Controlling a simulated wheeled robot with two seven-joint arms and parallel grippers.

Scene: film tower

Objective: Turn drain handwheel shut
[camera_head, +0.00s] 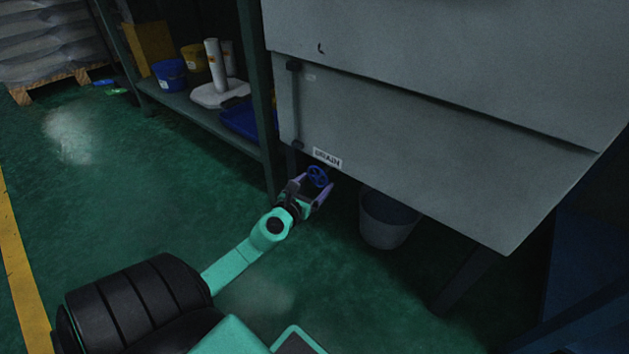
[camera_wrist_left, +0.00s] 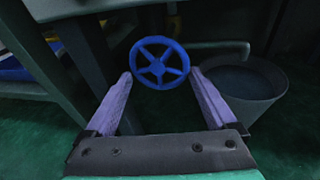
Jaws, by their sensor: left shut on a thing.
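The blue spoked drain handwheel (camera_head: 317,175) sits under the grey tank, just below the DRAIN label (camera_head: 327,158). It also shows in the left wrist view (camera_wrist_left: 159,68), facing the camera. My left gripper (camera_head: 315,187) reaches it from the front left. In the left wrist view its two purple fingers (camera_wrist_left: 161,77) stand on either side of the wheel's lower rim, and it is shut on the wheel. A pipe (camera_wrist_left: 218,48) runs right from behind the wheel. My right gripper is in neither view.
A grey bucket (camera_head: 388,218) stands under the tank, right of the wheel; the spout ends above it. The tank body (camera_head: 430,130) overhangs the wheel. A shelf rack (camera_head: 262,100) with tubs stands at the left. Green floor (camera_head: 130,210) in front is clear.

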